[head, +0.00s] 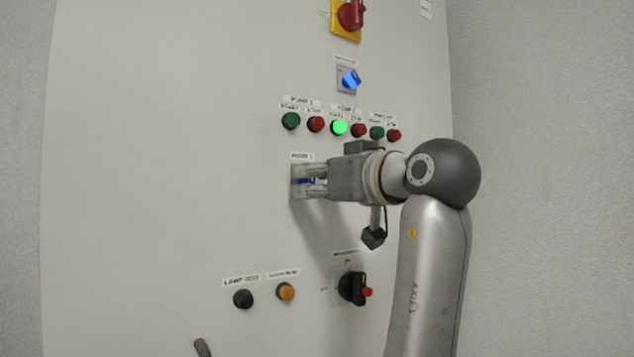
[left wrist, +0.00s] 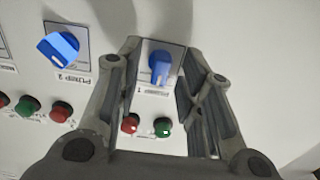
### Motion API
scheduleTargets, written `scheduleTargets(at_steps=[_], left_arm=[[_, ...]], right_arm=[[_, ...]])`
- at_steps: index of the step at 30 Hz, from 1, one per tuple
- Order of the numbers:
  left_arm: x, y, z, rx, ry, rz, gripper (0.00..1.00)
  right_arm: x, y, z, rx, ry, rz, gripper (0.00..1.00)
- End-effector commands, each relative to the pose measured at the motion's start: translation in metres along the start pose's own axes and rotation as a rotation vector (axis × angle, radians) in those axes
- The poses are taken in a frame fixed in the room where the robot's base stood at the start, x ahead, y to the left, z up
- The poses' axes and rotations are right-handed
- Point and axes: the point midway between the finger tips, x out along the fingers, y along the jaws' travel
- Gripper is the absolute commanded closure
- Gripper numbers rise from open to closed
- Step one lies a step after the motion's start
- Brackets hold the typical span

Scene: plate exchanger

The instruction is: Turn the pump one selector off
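The pump one selector is a blue knob (head: 305,181) on a light square plate below its label in the head view. In the left wrist view the knob (left wrist: 159,67) stands near upright in the picture, above the upside-down PUMP 1 label (left wrist: 152,91). My left gripper (head: 314,182) is at the panel with its fingers around the knob. In the left wrist view the left gripper (left wrist: 161,50) is open, one finger on each side of the knob, with small gaps visible. My right gripper is not in view.
The blue pump 2 selector (left wrist: 58,48) sits beside it, turned at an angle, hidden behind my gripper in the head view. A row of buttons, one lit green (head: 339,127), runs above. A black rotary switch (head: 352,288) and an orange button (head: 285,291) are below.

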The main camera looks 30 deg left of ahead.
Motion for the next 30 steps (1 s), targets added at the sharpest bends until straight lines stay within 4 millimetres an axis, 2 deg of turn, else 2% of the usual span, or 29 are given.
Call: scheduleTargets(at_steps=[5,8,15,21,30], left_arm=[[-0.009,0.001,0.000,0.001,0.001,0.002,0.65],[-0.025,0.001,0.000,0.000,0.000,0.003,0.65],[-0.078,0.001,0.000,0.000,0.001,0.005,0.65],[-0.109,0.000,0.000,0.000,0.001,0.000,0.65],[-0.121,0.000,0.000,0.000,0.000,0.000,0.65]], right_arm=[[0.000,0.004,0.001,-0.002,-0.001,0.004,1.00],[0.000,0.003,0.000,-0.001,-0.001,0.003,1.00],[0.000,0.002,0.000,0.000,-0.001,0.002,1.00],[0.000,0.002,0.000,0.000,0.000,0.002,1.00],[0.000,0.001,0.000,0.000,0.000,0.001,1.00]])
